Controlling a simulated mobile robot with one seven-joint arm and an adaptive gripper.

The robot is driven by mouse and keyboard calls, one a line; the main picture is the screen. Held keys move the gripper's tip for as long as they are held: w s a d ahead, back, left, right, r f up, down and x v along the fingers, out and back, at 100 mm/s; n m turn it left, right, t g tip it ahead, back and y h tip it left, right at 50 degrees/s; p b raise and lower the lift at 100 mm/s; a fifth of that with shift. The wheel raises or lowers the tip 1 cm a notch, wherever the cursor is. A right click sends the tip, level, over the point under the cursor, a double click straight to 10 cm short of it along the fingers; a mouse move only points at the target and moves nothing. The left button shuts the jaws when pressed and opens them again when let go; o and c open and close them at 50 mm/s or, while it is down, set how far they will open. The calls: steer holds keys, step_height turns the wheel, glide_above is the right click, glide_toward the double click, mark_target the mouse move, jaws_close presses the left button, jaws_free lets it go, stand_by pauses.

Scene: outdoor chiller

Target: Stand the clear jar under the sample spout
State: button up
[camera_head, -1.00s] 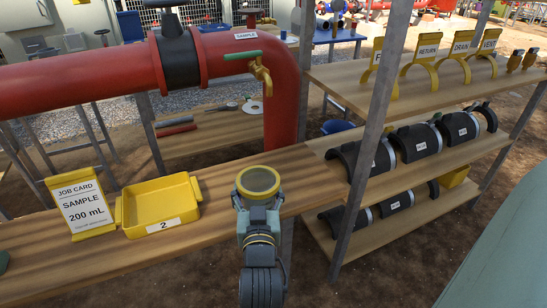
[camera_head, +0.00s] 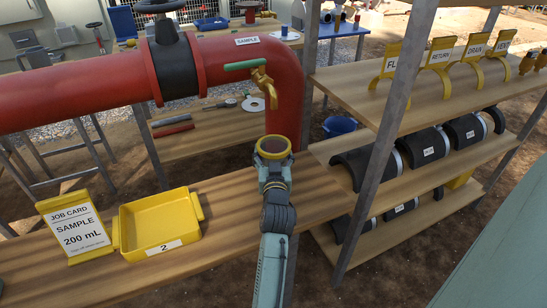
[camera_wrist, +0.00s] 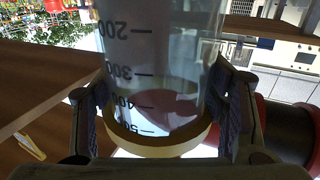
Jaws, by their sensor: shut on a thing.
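The clear jar (camera_wrist: 165,65) has black marks and a yellow rim. In the wrist view its numbers appear upside down. My gripper (camera_wrist: 160,125) is shut on it, one finger on each side near the rim. In the head view the jar's yellow rim (camera_head: 273,147) faces up, and my gripper (camera_head: 274,172) hides most of its body. The brass sample spout (camera_head: 264,84), with a green handle, sticks out from the red pipe. The rim appears a little below the spout in the picture; whether it is directly beneath, I cannot tell.
A wooden bench (camera_head: 228,213) bears a yellow tray (camera_head: 160,248) marked 2 and a job card (camera_head: 76,228) reading SAMPLE 200 mL. The red pipe (camera_head: 284,92) bends down just behind the jar. A grey shelf post (camera_head: 388,130) and shelves of black shells stand at right.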

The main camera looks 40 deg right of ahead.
steer(key=shift+f, duration=1.05)
steer(key=shift+f, duration=0.15)
steer(key=o, duration=1.3)
steer(key=shift+o, duration=0.2)
steer(key=shift+r, duration=0.2)
steer(key=b+v, duration=0.2)
steer(key=v, duration=0.8)
steer(key=shift+s+a+f, duration=0.2)
steer(key=shift+s, duration=0.05)
steer(key=shift+s+a+r, duration=0.15)
steer(key=shift+s+a, duration=0.3)
steer(key=shift+s, duration=0.1)
